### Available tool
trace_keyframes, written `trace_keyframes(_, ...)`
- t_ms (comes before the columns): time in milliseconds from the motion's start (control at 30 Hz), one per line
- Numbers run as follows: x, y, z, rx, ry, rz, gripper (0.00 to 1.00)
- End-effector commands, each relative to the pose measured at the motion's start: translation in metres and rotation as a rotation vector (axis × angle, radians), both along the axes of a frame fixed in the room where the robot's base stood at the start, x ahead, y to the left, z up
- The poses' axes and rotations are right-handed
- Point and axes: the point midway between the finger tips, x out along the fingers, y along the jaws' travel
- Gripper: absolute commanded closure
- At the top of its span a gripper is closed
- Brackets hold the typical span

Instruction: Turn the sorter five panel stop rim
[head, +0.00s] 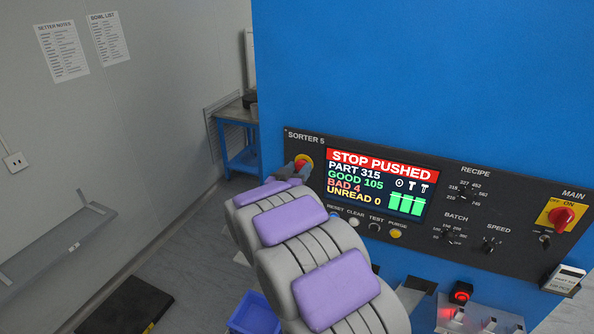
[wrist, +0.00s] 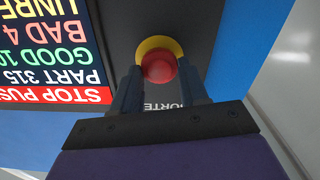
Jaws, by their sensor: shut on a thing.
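The sorter five panel (head: 450,210) is dark and set on a blue machine. Its red stop button (wrist: 159,67) sits on a yellow ring (wrist: 153,43) near the panel's left end; in the head view the button (head: 304,160) is partly covered by my gripper. My gripper (wrist: 162,80) has its two dark fingers on either side of the red stop rim and is shut on it. The screen (head: 380,183) reads STOP PUSHED, PART 315, GOOD 105, BAD 4, UNREAD 0.
Below the screen is a row of small buttons, including yellow PURGE (head: 396,233). Recipe, batch and speed knobs and a red main switch (head: 562,217) lie to the right. A blue bin (head: 254,314) and a dark mat (head: 125,305) are on the floor.

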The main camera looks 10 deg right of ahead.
Motion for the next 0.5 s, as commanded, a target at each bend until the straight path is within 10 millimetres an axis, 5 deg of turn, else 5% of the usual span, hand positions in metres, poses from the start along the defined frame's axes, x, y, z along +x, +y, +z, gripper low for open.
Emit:
trace_keyframes(200, 0.0003, 0.0022, -0.0009, -0.001, 0.000, -0.001, 0.87)
trace_keyframes(500, 0.0002, 0.0024, -0.0029, 0.044, -0.027, 0.000, 0.87)
